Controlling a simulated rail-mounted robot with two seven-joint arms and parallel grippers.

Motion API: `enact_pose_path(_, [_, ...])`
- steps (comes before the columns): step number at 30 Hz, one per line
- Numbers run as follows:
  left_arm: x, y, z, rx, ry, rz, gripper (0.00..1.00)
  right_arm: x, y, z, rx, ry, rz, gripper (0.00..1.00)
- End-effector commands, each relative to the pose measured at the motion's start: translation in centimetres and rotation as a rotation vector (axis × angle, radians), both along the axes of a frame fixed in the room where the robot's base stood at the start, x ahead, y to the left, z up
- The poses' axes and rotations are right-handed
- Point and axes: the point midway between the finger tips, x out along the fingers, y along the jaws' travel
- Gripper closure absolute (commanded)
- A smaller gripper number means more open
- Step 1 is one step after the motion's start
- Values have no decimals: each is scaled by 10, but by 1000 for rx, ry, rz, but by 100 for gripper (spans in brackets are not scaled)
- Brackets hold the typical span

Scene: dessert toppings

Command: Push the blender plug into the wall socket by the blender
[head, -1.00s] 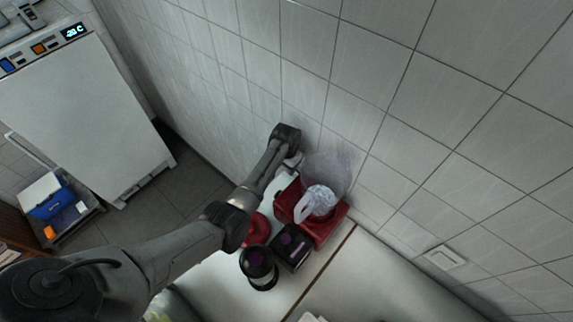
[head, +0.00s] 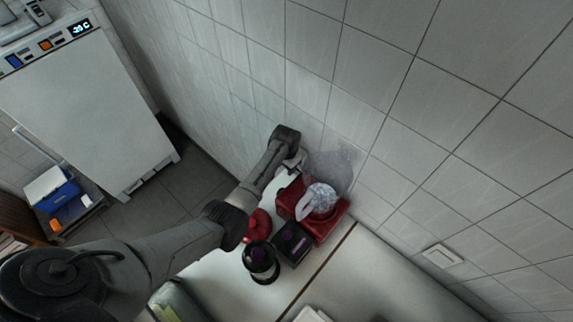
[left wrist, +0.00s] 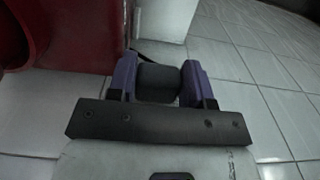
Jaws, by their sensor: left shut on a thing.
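The blender (head: 335,228) has a red base and a clear jar, and stands on the counter against the tiled wall. Its red side (left wrist: 75,35) fills the upper left of the left wrist view. My left gripper (left wrist: 160,82), with purple fingers, is shut on a dark grey plug (left wrist: 158,80). A white block (left wrist: 167,18), which looks like the wall socket, is just beyond the plug. I cannot tell whether they touch; the plug's prongs are hidden. In the head view, my left gripper (head: 293,162) is beside the blender, near the wall, and its fingers are partly hidden.
A black box (head: 291,243), a dark jar (head: 260,262) and a red round thing (head: 258,226) stand close in front of the blender. A white wall plate (head: 442,256) is farther right. A freezer (head: 90,110) stands at the left.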

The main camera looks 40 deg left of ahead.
Motion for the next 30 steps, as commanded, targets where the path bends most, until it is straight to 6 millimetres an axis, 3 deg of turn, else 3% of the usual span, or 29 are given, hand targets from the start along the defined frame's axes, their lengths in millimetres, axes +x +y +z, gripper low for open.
enact_pose_path(30, [10, 0, 0, 0, 0, 0, 80, 0, -3, -6, -10, 1, 6, 23])
